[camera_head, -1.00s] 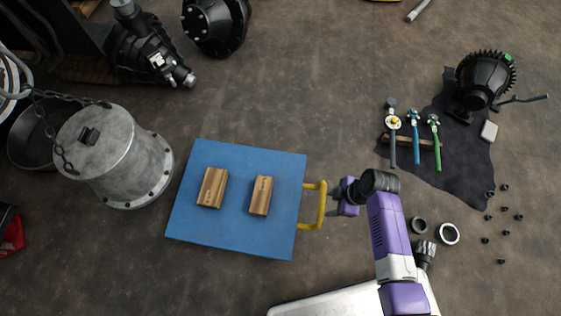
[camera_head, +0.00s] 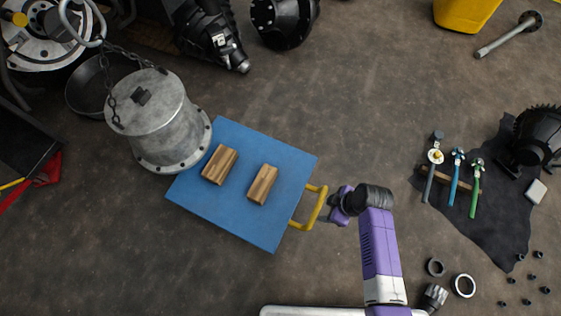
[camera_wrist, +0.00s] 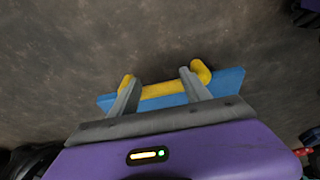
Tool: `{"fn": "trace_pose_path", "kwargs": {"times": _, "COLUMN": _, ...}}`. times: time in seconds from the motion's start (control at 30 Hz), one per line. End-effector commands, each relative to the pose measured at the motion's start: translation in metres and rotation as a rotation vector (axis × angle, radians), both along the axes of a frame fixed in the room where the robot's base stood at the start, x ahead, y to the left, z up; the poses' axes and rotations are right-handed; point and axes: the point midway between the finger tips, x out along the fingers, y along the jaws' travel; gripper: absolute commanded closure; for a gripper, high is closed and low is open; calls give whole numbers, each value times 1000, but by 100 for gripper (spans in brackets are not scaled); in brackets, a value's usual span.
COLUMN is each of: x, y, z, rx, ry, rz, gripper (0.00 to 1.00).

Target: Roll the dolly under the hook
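The dolly is a blue flat platform (camera_head: 240,211) with a yellow handle (camera_head: 317,209) on its right side. Two wooden blocks (camera_head: 220,164) (camera_head: 263,184) lie on it. A grey curved metal loop (camera_head: 84,22), which looks like the hook, shows at the upper left. A chain runs from it to a grey flanged drum (camera_head: 172,125), whose base overlaps the dolly's left corner in the picture. My gripper (camera_head: 328,207) is at the handle. In the wrist view its fingers (camera_wrist: 157,90) are spread apart, with the yellow handle (camera_wrist: 160,89) at the fingertips; contact is unclear.
A round open pan (camera_head: 90,88) is behind the drum. A dark mat (camera_head: 485,215) with tools and a geared part lies at right, with rings and small parts below it. Black machine parts (camera_head: 285,22) and a yellow container (camera_head: 465,14) are at the top. Floor between is clear.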

Motion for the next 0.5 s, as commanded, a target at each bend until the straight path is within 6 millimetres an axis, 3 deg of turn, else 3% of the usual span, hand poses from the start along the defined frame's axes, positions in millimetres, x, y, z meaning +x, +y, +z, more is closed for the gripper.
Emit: {"fn": "trace_pose_path", "kwargs": {"times": 0.5, "x": 21, "y": 46, "z": 1, "rx": 4, "ry": -6, "rz": 3, "gripper": 45}}
